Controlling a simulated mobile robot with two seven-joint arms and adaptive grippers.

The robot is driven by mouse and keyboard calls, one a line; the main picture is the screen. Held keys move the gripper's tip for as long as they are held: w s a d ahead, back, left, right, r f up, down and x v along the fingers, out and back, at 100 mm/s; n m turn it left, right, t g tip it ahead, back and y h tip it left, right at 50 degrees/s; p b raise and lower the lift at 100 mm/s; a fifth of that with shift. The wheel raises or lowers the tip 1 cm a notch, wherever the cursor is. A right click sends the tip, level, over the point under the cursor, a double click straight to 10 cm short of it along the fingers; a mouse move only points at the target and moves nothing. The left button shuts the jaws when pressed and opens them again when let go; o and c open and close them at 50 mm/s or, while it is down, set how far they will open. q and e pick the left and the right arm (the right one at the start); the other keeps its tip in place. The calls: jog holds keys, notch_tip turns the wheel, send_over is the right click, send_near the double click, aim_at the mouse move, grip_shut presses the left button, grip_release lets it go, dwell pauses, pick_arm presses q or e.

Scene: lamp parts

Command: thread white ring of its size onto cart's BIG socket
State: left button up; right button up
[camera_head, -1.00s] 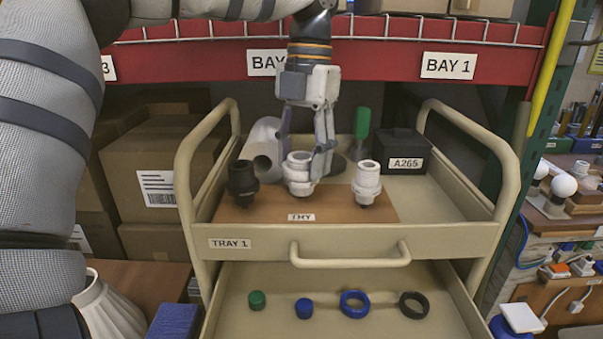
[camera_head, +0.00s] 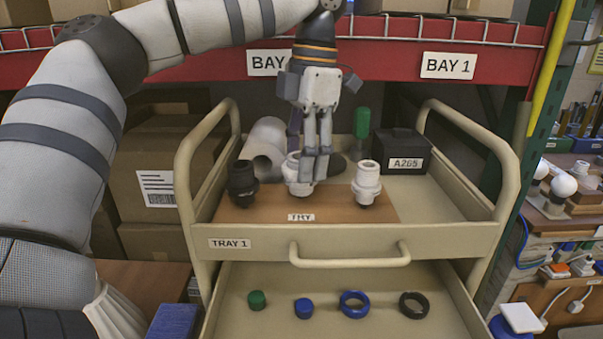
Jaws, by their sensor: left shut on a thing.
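Three sockets stand in a row on the brown board of the cart's top tray: a black one (camera_head: 242,185) at left, a wide white one (camera_head: 292,172) in the middle and a narrower white one (camera_head: 367,180) at right. My left gripper (camera_head: 313,177) points down at the middle socket, its fingers covering that socket's right side. It is shut on a white part there, which I take for the white ring. Ring and socket are both white, and the fingers hide where they meet, so I cannot tell how the ring sits. My right gripper is not in view.
A grey tube (camera_head: 265,150), a green-handled tool (camera_head: 361,122) and a dark A265 box (camera_head: 402,151) stand behind the sockets. The open drawer below holds a blue ring (camera_head: 354,304), a black ring (camera_head: 413,305), a green cap (camera_head: 257,300) and a blue cap (camera_head: 304,308).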

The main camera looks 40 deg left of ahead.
pick_arm(q)
jog(key=o, duration=1.2)
jog(key=shift+f, duration=0.25)
jog(key=shift+o, duration=0.3)
jog(key=shift+r, duration=0.1)
jog(key=shift+r, duration=0.1)
